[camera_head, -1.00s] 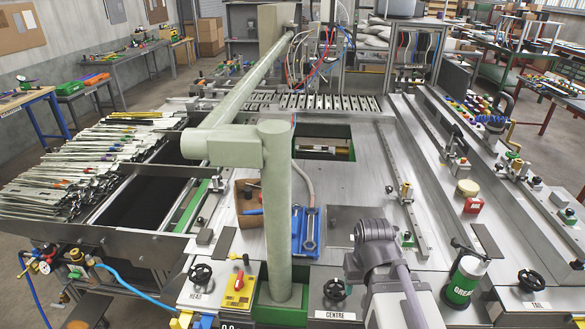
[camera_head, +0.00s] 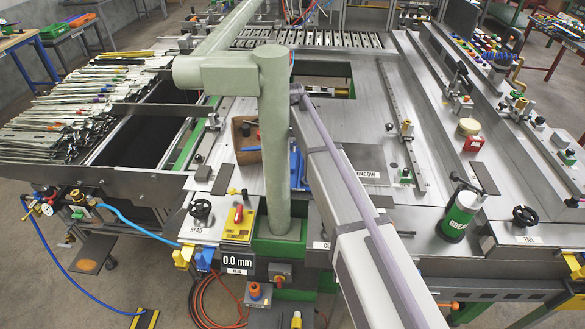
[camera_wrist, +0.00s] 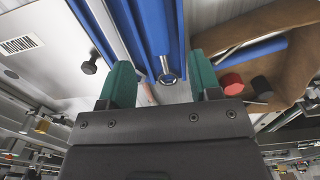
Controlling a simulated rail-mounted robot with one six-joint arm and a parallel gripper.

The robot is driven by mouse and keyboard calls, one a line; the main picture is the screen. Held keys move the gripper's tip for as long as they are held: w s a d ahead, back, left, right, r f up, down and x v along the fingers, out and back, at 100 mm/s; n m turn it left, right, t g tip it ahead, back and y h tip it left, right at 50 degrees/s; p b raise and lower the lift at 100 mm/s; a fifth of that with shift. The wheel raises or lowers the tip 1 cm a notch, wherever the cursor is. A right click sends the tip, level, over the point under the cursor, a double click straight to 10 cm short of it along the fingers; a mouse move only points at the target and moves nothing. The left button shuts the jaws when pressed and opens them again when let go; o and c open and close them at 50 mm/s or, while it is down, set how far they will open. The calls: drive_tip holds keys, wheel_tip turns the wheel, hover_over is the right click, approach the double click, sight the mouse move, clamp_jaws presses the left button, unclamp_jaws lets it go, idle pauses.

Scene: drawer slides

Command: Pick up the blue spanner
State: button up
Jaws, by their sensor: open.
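In the wrist view, my gripper (camera_wrist: 160,62) is open, with its two green fingers apart and nothing between them that I can see held. A spanner with a steel ring end (camera_wrist: 164,66) shows just beyond and between the fingertips. A blue strip above the ring looks like its handle, though it merges with the blue tray (camera_wrist: 178,30) around it. In the head view, part of the blue tray (camera_head: 296,167) shows between the post and my arm. The spanner and my gripper are hidden there.
A brown cardboard box (camera_head: 239,156) stands left of the tray, with a blue item inside. In the wrist view, the box (camera_wrist: 285,58) also holds red and black round pieces (camera_wrist: 232,84). A thick pale green post (camera_head: 274,150) stands close in front.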

sight(293, 156)
wheel_tip(293, 156, down, 6)
drive_tip(key=b, duration=0.5)
drive_tip(key=shift+w+d, duration=0.1)
drive_tip(key=shift+r, duration=0.2)
clamp_jaws()
wheel_tip(293, 156, up, 10)
drive_tip(key=p, duration=1)
drive_tip(key=c, duration=0.7)
unclamp_jaws()
clamp_jaws()
